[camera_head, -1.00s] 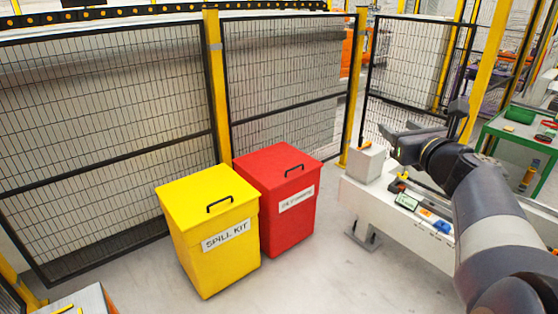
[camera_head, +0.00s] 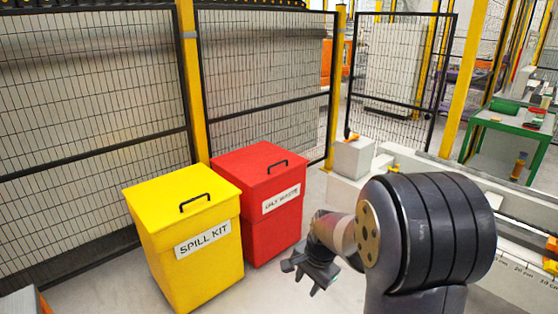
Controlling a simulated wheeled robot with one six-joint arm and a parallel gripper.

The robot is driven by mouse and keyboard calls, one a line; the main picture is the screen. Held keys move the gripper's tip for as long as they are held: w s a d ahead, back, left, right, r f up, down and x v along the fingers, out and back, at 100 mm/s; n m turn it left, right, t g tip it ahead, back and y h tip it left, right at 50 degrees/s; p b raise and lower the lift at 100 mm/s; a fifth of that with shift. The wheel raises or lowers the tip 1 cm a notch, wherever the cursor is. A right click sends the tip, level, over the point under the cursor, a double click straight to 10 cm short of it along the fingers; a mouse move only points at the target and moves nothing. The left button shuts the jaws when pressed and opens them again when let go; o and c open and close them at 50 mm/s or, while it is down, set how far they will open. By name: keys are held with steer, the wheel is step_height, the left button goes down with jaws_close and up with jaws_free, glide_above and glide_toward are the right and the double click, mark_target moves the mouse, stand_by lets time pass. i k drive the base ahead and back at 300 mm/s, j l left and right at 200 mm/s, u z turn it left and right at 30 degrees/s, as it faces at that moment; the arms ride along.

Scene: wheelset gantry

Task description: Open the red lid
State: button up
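The red bin's lid (camera_head: 262,168) is shut, flat on top of the red bin (camera_head: 277,228). My gripper (camera_head: 308,285) is in front of the red bin's lower right, below lid height in the picture. It points down and to the left, its dark fingers look spread apart, and nothing shows between them. It appears apart from the lid and handle.
A yellow spill kit bin (camera_head: 190,245) with its own handle stands close on the left of the red bin. A mesh fence (camera_head: 260,75) with yellow posts runs behind both. A pale bench (camera_head: 420,170) with a grey block (camera_head: 352,157) is on the right.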

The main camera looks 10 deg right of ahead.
mark_target(256, 165)
steer(key=i+z, duration=0.15)
steer(key=i, duration=2.8)
